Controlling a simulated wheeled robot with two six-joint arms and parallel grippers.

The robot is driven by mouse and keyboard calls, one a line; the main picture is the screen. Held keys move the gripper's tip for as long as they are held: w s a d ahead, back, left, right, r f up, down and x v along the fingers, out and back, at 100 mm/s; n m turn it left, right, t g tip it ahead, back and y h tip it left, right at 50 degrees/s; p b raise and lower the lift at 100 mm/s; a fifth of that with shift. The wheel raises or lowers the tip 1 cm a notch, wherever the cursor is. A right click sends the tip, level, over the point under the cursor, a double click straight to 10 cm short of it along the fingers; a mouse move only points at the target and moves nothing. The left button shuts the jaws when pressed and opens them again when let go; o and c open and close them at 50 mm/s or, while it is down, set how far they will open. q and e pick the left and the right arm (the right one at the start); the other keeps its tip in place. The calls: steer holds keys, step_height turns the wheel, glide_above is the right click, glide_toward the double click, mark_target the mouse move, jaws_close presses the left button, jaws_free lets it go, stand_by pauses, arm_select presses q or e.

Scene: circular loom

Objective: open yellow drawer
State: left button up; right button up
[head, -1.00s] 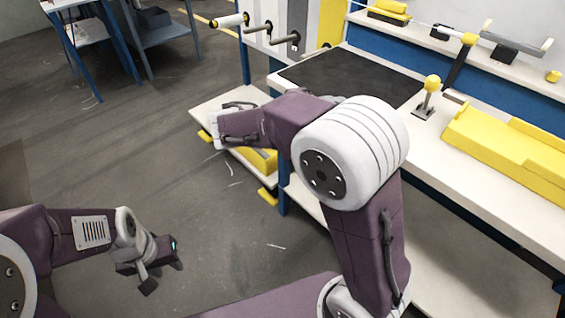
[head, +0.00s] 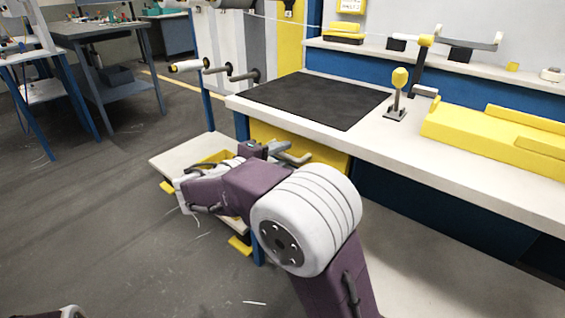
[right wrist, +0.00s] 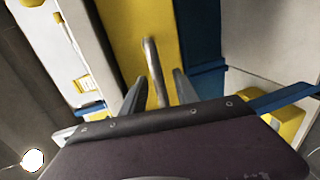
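The yellow drawer (head: 325,157) is under the bench top, below the black mat; its front looks flush with the bench. Its grey bar handle (head: 296,158) sticks out of the front. The drawer front (right wrist: 125,28) and handle (right wrist: 151,60) also show in the right wrist view. My right gripper (head: 276,148) is at the drawer front, near the handle. In the right wrist view its two dark fingers (right wrist: 160,84) are apart, with the handle between them; I cannot tell whether they touch it. My left gripper is out of view.
The bench top holds a black mat (head: 315,99), a yellow-knobbed lever (head: 398,92) and a yellow block (head: 495,140). A low shelf with a yellow bin (head: 214,157) is left of the drawer. The floor (head: 100,220) at left is clear.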

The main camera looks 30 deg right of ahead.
steer(key=shift+w+d, duration=0.15)
steer(key=shift+d, duration=0.25)
jaws_close()
steer(key=shift+f, duration=0.1)
stand_by(1.1)
